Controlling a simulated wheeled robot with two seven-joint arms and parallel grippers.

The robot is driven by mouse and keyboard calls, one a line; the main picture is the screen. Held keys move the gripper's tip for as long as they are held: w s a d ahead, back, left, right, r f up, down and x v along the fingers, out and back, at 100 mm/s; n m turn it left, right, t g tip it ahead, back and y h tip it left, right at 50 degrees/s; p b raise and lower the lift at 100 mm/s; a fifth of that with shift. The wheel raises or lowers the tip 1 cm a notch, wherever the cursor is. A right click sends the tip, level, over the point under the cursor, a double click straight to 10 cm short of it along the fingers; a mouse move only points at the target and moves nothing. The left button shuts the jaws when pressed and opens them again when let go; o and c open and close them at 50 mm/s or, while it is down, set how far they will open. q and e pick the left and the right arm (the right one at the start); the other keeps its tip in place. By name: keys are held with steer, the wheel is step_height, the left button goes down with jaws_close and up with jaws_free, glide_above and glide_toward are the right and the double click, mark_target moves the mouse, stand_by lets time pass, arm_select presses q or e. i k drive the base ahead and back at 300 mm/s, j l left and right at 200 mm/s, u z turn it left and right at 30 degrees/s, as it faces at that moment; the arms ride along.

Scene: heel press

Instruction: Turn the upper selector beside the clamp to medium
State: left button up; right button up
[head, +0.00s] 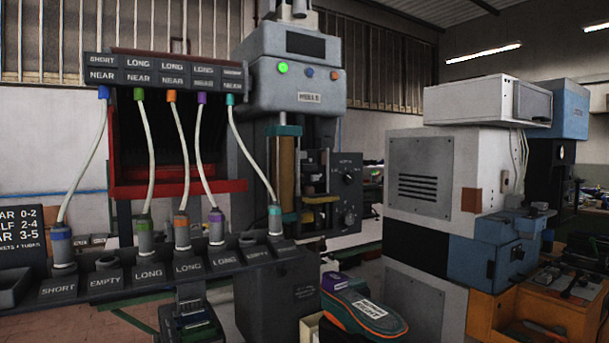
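The selector panel (346,198) is a dark upright plate on the right side of the heel press, beside the clamp. The upper selector (348,180) is a small dark round knob with pale marks around it. The marks are too small to read, and I cannot tell where its pointer stands. A second dark knob (349,219) sits below it. The clamp (319,195) is left of the panel, with a yellowish part inside it. Neither of my grippers is in view.
A rack (165,75) with several hanging white tubes stands left of the press, above a shelf of labelled sockets (140,273). A grey machine (420,195) stands at right.

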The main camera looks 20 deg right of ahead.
mark_target(349, 178)
steer(key=i+l+u, duration=0.3)
steer(key=i+l, duration=0.15)
steer(key=l, duration=0.2)
steer(key=i+l+u, duration=0.3)
steer(key=l, duration=0.45)
steer(key=i, duration=0.1)
